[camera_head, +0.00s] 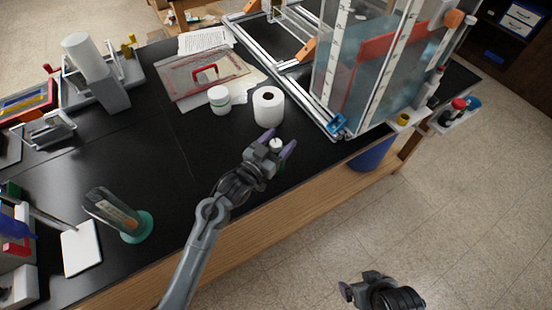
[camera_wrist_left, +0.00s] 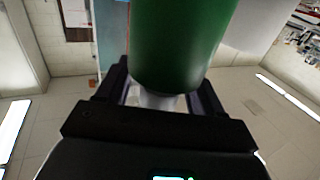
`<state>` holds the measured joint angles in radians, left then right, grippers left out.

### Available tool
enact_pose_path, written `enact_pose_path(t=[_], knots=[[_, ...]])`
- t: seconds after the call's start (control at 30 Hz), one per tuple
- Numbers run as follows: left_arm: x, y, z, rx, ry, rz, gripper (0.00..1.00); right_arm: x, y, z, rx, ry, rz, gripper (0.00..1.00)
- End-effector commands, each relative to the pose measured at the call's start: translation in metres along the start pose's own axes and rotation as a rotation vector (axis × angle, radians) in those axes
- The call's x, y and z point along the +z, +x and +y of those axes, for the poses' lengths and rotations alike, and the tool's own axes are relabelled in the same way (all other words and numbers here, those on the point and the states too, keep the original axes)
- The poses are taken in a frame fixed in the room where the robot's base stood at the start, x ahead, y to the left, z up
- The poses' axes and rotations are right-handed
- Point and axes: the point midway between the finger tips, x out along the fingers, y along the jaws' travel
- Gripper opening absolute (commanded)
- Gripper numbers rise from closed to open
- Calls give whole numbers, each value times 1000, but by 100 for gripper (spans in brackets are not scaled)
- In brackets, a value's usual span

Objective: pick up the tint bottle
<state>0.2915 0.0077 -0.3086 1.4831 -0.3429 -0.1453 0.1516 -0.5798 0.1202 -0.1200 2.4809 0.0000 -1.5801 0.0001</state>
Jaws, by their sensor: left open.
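The tint bottle shows in the left wrist view as a large green cylinder (camera_wrist_left: 180,45) with a pale narrow end (camera_wrist_left: 155,98). In the left wrist view the left gripper's fingers (camera_wrist_left: 163,88) flank the pale end; contact cannot be told. My right gripper (camera_head: 358,284) is low in the head view, away from the table; its jaw opening is unclear.
A white paper roll (camera_head: 268,107) and a white tub (camera_head: 219,100) stand just behind the left gripper. A tall clear tank (camera_head: 370,60) in a metal frame is at the back right. The black tabletop (camera_head: 165,165) is clear left of the gripper; its front edge is close.

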Motion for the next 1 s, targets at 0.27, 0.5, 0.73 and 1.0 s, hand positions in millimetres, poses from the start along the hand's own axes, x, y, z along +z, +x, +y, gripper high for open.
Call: enact_pose_path(t=[0.27, 0.5, 0.73, 1.0], knots=[[0, 6, 0, -1, 0, -1, 67, 0, 1, 0, 0, 0, 0, 95], [0, 6, 0, -1, 0, -1, 41, 0, 1, 0, 0, 0, -1, 95], [0, 6, 0, -1, 0, -1, 6, 0, 1, 0, 0, 0, -1, 95], [0, 6, 0, -1, 0, 0, 0, 0, 1, 0, 0, 0, -1, 95]])
